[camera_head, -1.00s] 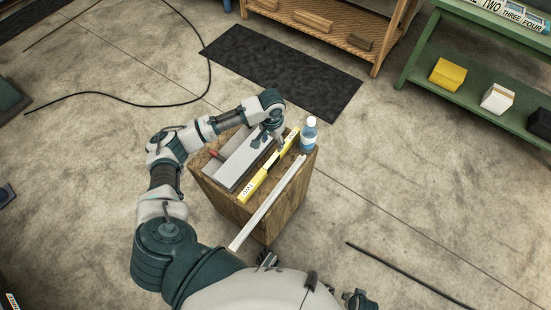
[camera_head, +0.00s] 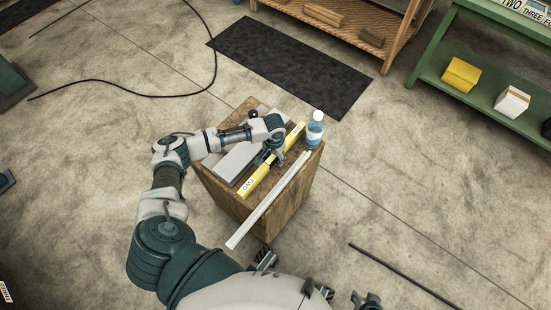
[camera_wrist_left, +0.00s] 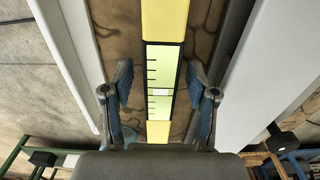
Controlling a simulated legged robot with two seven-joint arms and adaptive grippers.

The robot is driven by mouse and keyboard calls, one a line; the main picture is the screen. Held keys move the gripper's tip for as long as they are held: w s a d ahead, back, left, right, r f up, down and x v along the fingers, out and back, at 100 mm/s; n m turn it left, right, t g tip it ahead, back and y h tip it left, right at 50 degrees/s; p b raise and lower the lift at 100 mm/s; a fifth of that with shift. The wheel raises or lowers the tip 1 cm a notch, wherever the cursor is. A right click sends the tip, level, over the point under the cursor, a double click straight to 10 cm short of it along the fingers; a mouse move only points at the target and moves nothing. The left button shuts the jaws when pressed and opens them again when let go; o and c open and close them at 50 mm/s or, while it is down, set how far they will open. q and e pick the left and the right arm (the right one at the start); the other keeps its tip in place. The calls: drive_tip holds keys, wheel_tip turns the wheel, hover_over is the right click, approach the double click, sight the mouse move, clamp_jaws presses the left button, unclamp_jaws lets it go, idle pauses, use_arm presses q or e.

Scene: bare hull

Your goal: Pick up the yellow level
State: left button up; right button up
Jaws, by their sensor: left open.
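The yellow level (camera_head: 254,182) lies on top of a wooden box, running from lower left to upper right. My left gripper (camera_head: 271,158) is over the level's middle and hides part of it. In the left wrist view the level (camera_wrist_left: 165,22) runs between the two open fingers of the left gripper (camera_wrist_left: 160,82), with its pale-green vial window in the middle. A gap shows on each side, so the fingers do not grip it. A dark part of mine at the bottom edge of the head view may be the right gripper; its jaws cannot be made out.
The wooden box (camera_head: 285,212) also holds a grey case (camera_head: 236,161) left of the level, a white strip (camera_head: 262,208) right of it, and a blue bottle (camera_head: 314,130) at the far corner. A green shelf (camera_head: 440,62) stands at upper right.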

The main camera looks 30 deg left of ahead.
use_arm(q)
drive_tip(key=shift+a+f, duration=0.1)
drive_tip(key=shift+f, duration=0.05)
clamp_jaws()
idle(0.4)
